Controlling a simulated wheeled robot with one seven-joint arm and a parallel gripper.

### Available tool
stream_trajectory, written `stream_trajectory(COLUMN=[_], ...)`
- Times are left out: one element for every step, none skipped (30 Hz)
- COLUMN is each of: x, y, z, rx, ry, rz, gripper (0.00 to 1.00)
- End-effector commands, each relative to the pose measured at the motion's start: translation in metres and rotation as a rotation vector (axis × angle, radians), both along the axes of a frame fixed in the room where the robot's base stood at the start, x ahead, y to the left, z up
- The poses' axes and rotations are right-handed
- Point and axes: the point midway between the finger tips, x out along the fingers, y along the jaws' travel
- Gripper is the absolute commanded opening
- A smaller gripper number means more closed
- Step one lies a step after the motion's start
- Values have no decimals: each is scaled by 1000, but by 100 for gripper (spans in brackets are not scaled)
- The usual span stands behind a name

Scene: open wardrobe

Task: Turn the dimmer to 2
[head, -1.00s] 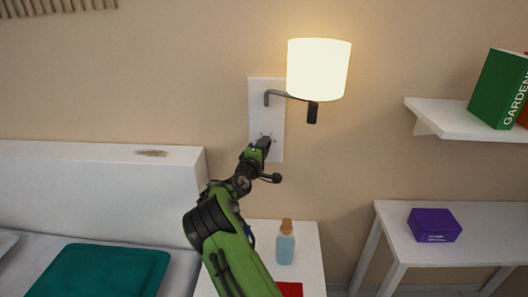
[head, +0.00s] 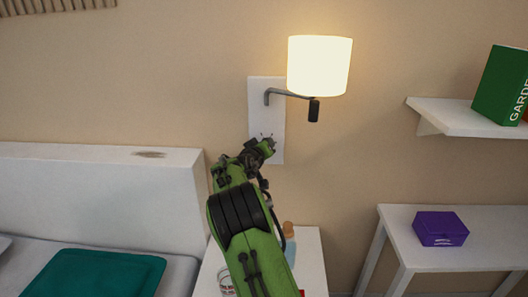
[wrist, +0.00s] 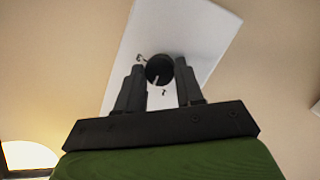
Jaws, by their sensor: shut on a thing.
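The dimmer is a round black knob (wrist: 157,68) on a white wall plate (wrist: 205,30), which carries the lit lamp in the head view. In the head view my gripper (head: 267,146) is at the lower part of the plate and hides the knob.
The wall lamp (head: 319,66) glows above and right of my gripper. A bedside table (head: 310,262) holds a partly hidden blue bottle (head: 290,246). The bed's headboard (head: 100,170) stands left. A shelf (head: 460,118) and a side table with a purple box (head: 440,228) are right.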

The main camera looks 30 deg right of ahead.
Motion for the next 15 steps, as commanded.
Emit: stream_trajectory(x=[-1,-1,-1,-1,-1,-1,-1,-2,-2,-1,-2,-2,-2,-2,-2], y=[-1,-1,-1,-2,-2,-1,-2,-2,-2,-2,-2,-2,-2,-2,-2], z=[-2,-2,-2,-1,-1,-2,-1,-1,-1,-1,-1,-1,-1,-1,-1], rx=[34,57,87,108,130,158,178,197,222,240,258,280,295,310,328], ry=[-25,-43,-66,-81,-97,-117,-132,-148,-166,-180,-192,-209,-221,-232,-245], rz=[-2,-1,-2,-2,-3,-1,-1,-2,-1,-1,-1,-2,-2,-2,-2], gripper=[6,6,6,6,6,6,6,6,6,6,6,6,6,6,6])
